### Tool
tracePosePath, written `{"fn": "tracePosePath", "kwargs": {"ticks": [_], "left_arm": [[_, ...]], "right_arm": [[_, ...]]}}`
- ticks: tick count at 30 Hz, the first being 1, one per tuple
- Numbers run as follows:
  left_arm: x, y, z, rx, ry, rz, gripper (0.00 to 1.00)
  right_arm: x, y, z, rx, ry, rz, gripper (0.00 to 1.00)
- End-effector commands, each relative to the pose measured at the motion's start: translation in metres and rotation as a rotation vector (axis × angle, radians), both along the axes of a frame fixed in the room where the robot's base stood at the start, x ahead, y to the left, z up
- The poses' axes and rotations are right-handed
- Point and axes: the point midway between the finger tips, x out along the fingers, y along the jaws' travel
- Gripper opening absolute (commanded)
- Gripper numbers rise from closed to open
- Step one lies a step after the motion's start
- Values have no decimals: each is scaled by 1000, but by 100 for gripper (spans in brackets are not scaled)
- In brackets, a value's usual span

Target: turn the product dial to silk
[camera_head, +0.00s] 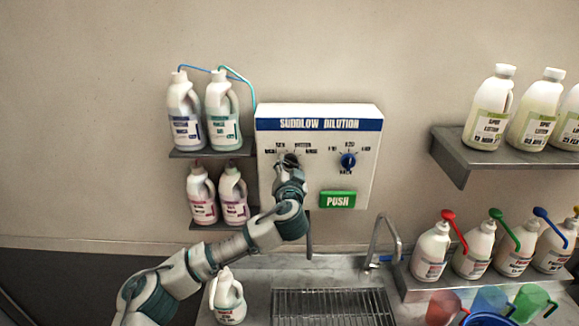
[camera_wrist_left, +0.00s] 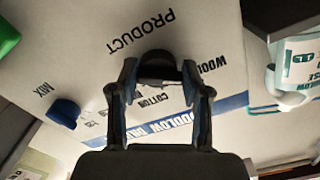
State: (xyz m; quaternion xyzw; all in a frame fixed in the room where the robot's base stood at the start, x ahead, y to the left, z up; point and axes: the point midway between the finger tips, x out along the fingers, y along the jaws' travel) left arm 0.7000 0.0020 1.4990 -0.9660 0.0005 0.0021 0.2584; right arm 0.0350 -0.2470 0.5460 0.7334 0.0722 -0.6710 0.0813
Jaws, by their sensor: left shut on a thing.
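The white dilution panel (camera_head: 318,190) with a blue title band hangs on the wall. My left gripper (camera_head: 289,163) reaches its left dial, which is mostly hidden behind the gripper in the head view. In the left wrist view, my left gripper (camera_wrist_left: 158,82) is shut on the dark product dial (camera_wrist_left: 158,62), one finger on each side. The words PRODUCT, COTTON and part of WOOL show around it. The silk mark and the dial's pointer cannot be made out. My right gripper is not in view.
A blue mix dial (camera_head: 348,160) sits to the right, with a green PUSH button (camera_head: 337,200) below. A tap (camera_head: 382,240) and a drain grate (camera_head: 332,305) lie below.

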Motion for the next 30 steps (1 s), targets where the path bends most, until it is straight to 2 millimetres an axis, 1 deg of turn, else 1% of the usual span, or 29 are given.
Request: {"fn": "tracePosePath", "kwargs": {"ticks": [1,8,12,15,20,30], "left_arm": [[-1,-2,5,-1,-10,-6,13],[-2,-1,3,42,-11,-3,13],[-2,-1,2,114,-11,-4,13],[-2,-2,4,188,-11,-5,13],[-2,-2,7,320,-13,-3,13],[-2,-3,8,564,-14,-5,13]], "right_arm": [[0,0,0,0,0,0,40],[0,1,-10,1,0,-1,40],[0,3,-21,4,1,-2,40],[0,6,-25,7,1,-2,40],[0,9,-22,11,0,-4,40],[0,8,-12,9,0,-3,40]]}}
